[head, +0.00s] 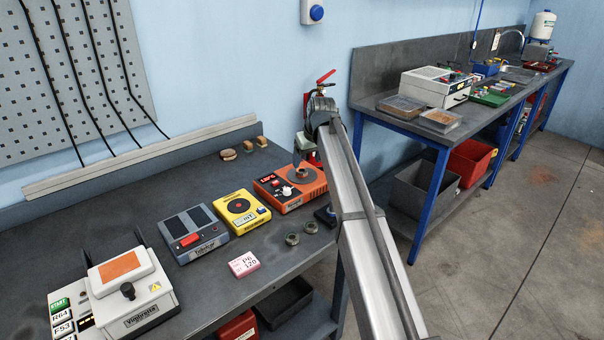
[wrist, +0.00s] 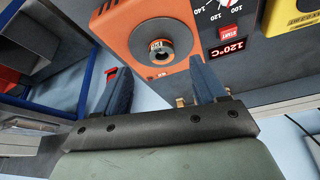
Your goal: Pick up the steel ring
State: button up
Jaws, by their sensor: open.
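A grey, round, ring-shaped steel piece (wrist: 160,47) sits on top of the orange device (wrist: 130,38) in the wrist view, with an orange-brown centre. In the head view a grey round piece (head: 302,173) shows on the same orange device (head: 308,190), too small to tell its shape. Two more small grey rings or nuts, a nearer one (head: 292,239) and a farther one (head: 311,228), lie on the bench in front. My gripper (wrist: 162,88) is open and empty, its blue fingers apart and below the ring-shaped piece in the picture. In the head view I cannot make out its fingers.
The orange device's display reads 120°C. Left of it on the bench (head: 130,205) stand a yellow device (head: 240,212), a grey device (head: 192,235) and a white-topped device (head: 128,287). A pink label block (head: 243,264) lies in front. My arm crosses the bench's right end.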

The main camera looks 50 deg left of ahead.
aim_at(304, 172)
jog(key=shift+x, duration=3.1)
jog(key=shift+a+r, duration=0.1)
jog(key=shift+a, duration=0.05)
jog(key=shift+c, duration=0.2)
